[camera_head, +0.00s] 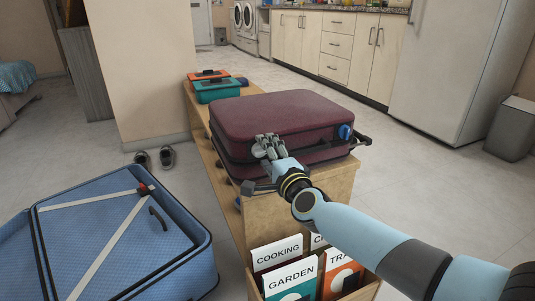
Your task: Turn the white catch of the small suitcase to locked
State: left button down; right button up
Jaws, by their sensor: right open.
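A maroon suitcase (280,115) lies flat and closed on the wooden bench (335,183); it looks like the small suitcase. A blue catch (345,131) sits at the right end of its front side. No white catch shows; my right gripper covers the left part of the front side, so one there would be hidden. My right gripper (264,147) is open at that front-left part, close to the suitcase; I cannot tell whether it touches. My left gripper is out of view.
A larger open blue suitcase (110,240) with pale straps lies on the floor at left. A teal box (217,92) and an orange box (208,75) stand behind on the bench. Books (291,280) fill its near end. Shoes (166,157) lie by the wall.

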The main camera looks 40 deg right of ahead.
jog(key=v, duration=1.2)
